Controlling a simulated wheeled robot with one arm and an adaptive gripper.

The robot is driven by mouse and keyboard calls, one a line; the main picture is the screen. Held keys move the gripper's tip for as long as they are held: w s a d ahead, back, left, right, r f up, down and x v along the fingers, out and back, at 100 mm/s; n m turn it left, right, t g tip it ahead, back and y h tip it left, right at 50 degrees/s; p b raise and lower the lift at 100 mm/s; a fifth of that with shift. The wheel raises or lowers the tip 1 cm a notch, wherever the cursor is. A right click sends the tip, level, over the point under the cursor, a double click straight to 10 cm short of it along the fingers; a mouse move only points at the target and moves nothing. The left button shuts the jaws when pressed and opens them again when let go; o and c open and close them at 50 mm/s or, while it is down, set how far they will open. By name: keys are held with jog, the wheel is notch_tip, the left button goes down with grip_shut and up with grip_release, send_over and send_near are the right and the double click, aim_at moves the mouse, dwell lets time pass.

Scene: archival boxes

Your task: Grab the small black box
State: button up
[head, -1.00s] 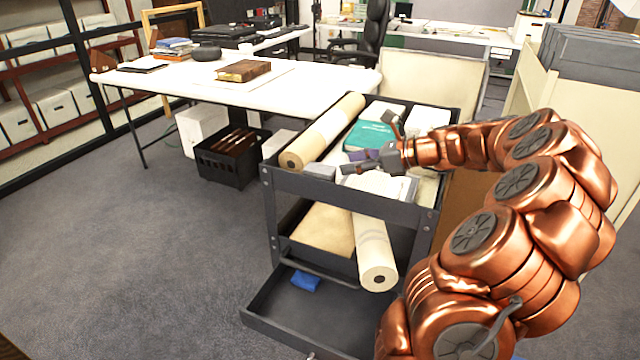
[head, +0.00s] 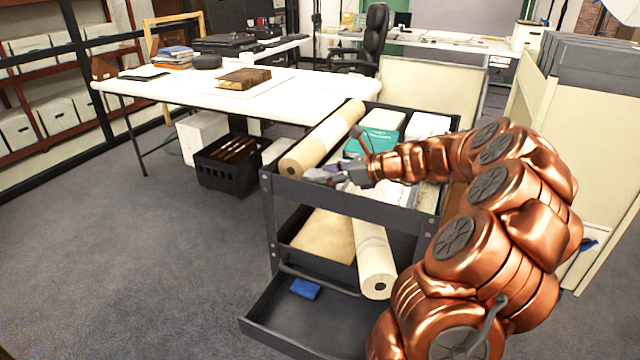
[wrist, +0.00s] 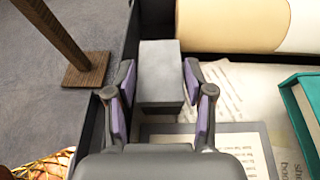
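A small grey box (wrist: 160,88) lies in the corner of the cart's top tray in the wrist view; it looks dark grey rather than black. In the head view it is at the near left corner of the tray, partly hidden by my fingers. My gripper (wrist: 160,68) is open, with one purple-padded finger on each side of the box. Narrow gaps show between the pads and the box, so it does not look clamped. In the head view my gripper (head: 343,158) reaches over the cart from the right.
The dark cart (head: 345,204) has raised tray edges. A rolled tube (head: 322,140) lies beside the box, with a teal book (head: 372,142) and papers further right. A black crate (head: 233,162) stands on the floor left of the cart. A white table (head: 300,92) is behind.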

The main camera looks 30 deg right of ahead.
jog(key=c, duration=0.8)
